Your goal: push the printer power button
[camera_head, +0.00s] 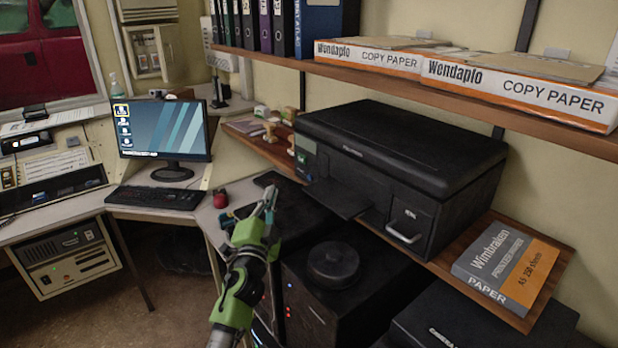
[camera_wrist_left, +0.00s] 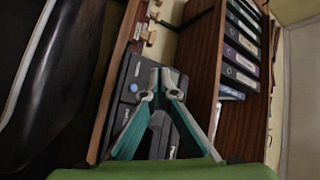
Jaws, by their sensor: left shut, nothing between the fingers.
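The black printer (camera_head: 410,145) sits on a wooden shelf against the wall. Its front faces left, with an output tray (camera_head: 336,197) sticking out and a small pale panel (camera_head: 305,145) at its far front corner. I cannot make out the power button in the head view. My left gripper (camera_head: 268,192) is shut and empty, in front of the printer and left of the tray, apart from it as far as I can tell. In the left wrist view, its teal fingers meet in front of a dark panel (camera_wrist_left: 128,92) with small pale round marks; which of these is a button is unclear.
An upper shelf (camera_head: 440,90) with binders and copy paper boxes (camera_head: 520,90) overhangs the printer. A black cabinet (camera_head: 345,300) with a round object on top stands below. A monitor (camera_head: 165,130), a keyboard (camera_head: 155,197) and a red mouse (camera_head: 220,198) are at the left.

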